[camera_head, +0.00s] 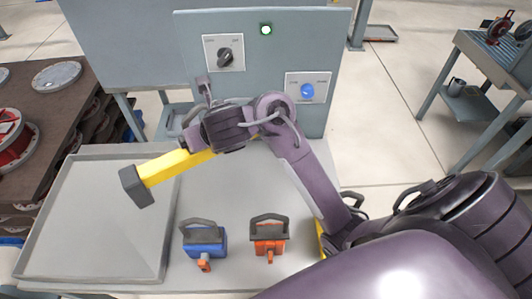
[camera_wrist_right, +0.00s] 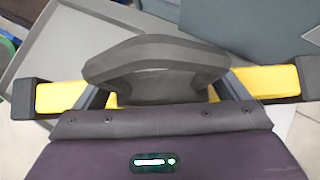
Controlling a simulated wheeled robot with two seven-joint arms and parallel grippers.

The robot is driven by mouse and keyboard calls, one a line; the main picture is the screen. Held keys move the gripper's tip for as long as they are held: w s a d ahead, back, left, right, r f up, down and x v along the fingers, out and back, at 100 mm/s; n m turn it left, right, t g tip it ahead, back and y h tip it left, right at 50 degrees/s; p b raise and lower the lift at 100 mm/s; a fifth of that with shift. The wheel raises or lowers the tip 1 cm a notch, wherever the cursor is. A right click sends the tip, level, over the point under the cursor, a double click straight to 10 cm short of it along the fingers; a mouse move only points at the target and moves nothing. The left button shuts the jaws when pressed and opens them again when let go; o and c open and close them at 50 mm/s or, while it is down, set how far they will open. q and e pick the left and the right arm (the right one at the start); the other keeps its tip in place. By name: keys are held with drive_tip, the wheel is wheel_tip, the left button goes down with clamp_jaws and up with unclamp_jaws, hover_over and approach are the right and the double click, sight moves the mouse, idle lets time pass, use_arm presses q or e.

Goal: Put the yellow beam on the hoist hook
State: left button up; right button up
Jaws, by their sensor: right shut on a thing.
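The yellow beam (camera_head: 172,167) has dark end caps and hangs in the air over the table, tilted in the head view, its near-left end by the grey tray. My right gripper (camera_head: 194,137) is shut on it near its middle; the wrist hides part of the beam. In the right wrist view the beam (camera_wrist_right: 62,97) runs across behind the gripper (camera_wrist_right: 160,90), with a dark curved piece (camera_wrist_right: 155,62) over its middle. The hoist hook is not visible in either view. My left gripper is not in view.
A shallow grey tray (camera_head: 98,220) covers the table's left side. A blue clamp-like item (camera_head: 205,240) and an orange one (camera_head: 268,240) stand in front. Behind is a grey panel with a black knob (camera_head: 225,57), a blue knob (camera_head: 307,91) and a lit green lamp (camera_head: 266,29).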

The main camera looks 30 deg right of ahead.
drive_tip(key=d+m+h, duration=0.1)
drive_tip(key=d+m, duration=0.1)
drive_tip(key=d, duration=0.4)
drive_tip(key=w+d+m+g+h+p, duration=0.1)
drive_tip(key=d+m+h, duration=0.1)
drive_tip(key=d, duration=0.4)
drive_tip(key=w+d+m+h+p, duration=0.1)
drive_tip(key=d+m, duration=0.1)
drive_tip(key=d, duration=0.4)
drive_tip(key=shift+f, duration=0.2)
wheel_tip(320, 180, down, 9)
drive_tip(key=b, duration=0.7)
drive_tip(key=shift+r+b, duration=0.1)
drive_tip(key=shift+b, duration=0.3)
wheel_tip(320, 180, down, 11)
drive_tip(key=b, duration=0.5)
drive_tip(key=shift+r, duration=0.1)
